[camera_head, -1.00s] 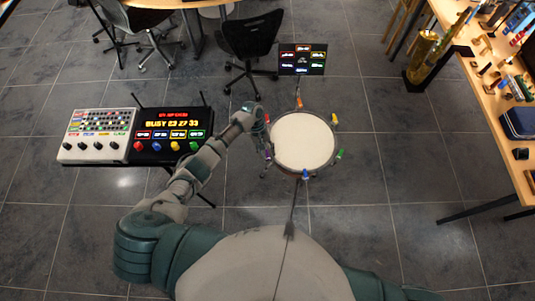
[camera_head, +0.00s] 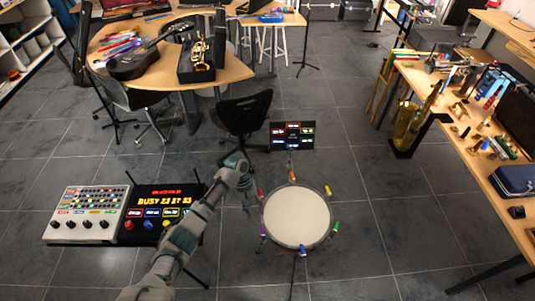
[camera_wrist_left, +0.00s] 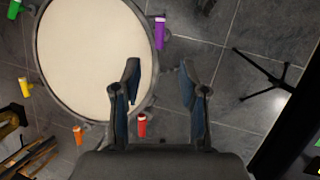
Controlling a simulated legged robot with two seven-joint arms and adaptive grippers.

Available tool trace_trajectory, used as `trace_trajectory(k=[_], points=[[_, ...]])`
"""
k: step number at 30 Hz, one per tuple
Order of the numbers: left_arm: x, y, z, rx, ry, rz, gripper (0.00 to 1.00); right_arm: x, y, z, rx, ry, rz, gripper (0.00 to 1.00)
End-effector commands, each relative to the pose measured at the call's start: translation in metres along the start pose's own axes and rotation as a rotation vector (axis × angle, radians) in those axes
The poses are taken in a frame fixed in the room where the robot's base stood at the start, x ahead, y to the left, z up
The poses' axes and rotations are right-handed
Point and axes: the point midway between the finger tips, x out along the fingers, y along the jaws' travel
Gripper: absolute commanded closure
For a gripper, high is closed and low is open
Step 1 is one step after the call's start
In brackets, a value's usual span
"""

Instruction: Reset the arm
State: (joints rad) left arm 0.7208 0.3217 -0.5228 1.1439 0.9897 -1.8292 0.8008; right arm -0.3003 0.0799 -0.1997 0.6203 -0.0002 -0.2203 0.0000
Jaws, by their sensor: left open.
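My left arm reaches up from the bottom in the head view, between the mixer and the drum. Its gripper (camera_head: 245,185) is at the drum's upper left side. In the left wrist view the gripper (camera_wrist_left: 158,75) has two dark fingers spread apart with nothing between them. The white-topped drum (camera_head: 297,217) has several coloured lugs on its rim. It also shows in the left wrist view (camera_wrist_left: 85,45), partly behind the left finger. My right gripper is in neither view.
A mixer (camera_head: 88,214) and a lit "BUSY" display box (camera_head: 160,208) stand left. A small lit panel (camera_head: 293,135) stands behind the drum. A black chair (camera_head: 243,115) and a wooden table with a guitar (camera_head: 133,66) are beyond. A bench (camera_head: 470,140) lines the right. Floor right of the drum is clear.

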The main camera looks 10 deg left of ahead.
Motion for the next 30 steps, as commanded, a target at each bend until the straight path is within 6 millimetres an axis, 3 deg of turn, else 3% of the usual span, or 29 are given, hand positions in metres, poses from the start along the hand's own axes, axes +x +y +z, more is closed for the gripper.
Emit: trace_trajectory(k=[5,8,11,15,18,23,30], points=[[0.003,0.0,0.001,0.005,0.001,-0.001,0.58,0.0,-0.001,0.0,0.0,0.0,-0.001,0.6],[0.022,-0.002,0.01,0.054,0.013,-0.006,0.58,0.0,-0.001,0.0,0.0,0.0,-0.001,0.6],[0.059,-0.007,0.031,0.16,0.05,-0.01,0.58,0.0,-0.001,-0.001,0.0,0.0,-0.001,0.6],[0.112,-0.023,0.078,0.351,0.159,-0.007,0.58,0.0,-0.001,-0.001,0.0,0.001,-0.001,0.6],[0.13,-0.041,0.112,0.456,0.259,-0.012,0.58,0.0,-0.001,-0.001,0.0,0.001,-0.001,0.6],[0.132,-0.073,0.151,0.544,0.393,-0.051,0.58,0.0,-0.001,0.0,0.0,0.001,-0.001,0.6],[0.115,-0.112,0.189,0.592,0.518,-0.131,0.58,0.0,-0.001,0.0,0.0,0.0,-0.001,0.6]])
